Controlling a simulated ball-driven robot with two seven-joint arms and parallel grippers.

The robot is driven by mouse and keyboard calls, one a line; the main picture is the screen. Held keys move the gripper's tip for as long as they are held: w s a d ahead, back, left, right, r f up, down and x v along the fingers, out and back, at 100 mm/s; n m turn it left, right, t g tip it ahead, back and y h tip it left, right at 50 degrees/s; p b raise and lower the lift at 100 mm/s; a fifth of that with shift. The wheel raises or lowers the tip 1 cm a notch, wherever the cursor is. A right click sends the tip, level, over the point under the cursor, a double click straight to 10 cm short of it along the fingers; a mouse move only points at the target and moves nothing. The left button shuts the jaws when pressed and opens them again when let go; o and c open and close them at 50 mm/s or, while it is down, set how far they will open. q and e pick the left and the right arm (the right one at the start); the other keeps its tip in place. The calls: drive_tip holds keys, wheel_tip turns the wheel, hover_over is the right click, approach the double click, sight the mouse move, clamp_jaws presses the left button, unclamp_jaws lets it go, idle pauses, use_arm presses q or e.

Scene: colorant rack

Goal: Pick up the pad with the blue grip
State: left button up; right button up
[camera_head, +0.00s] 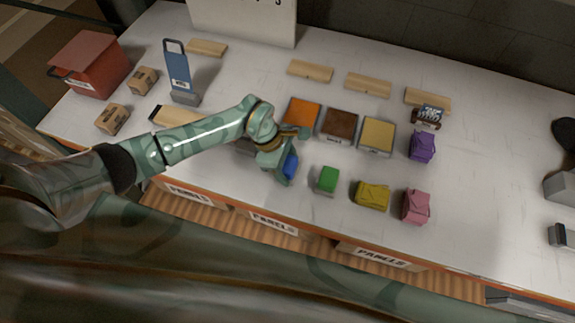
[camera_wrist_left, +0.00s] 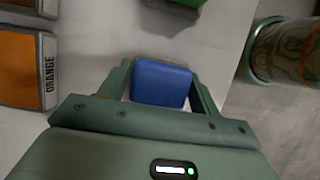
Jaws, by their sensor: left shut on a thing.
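The pad with the blue grip (camera_head: 291,166) is at the near edge of the white table, at my left gripper (camera_head: 284,170). In the left wrist view the blue grip (camera_wrist_left: 161,84) sits between the two fingers of my left gripper (camera_wrist_left: 160,92), which are shut on it. The underside of the pad is hidden by the grip and the gripper. I cannot tell whether the pad touches the table. My right gripper is not in view.
A green-grip pad (camera_head: 327,179) is just right of my gripper, with yellow (camera_head: 372,194), pink (camera_head: 416,206) and purple (camera_head: 422,146) ones further right. Orange (camera_head: 301,112), brown (camera_head: 340,124) and tan (camera_head: 377,135) trays lie behind. The table's right part is fairly clear.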

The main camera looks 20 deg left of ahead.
use_arm(q)
drive_tip(key=shift+r, duration=0.4)
drive_tip(key=s+a+r, duration=0.3)
drive_tip(key=s+r, duration=0.9)
drive_tip(key=s, duration=0.1)
drive_tip(key=shift+s+a, duration=0.15)
drive_tip(key=shift+s, duration=0.2)
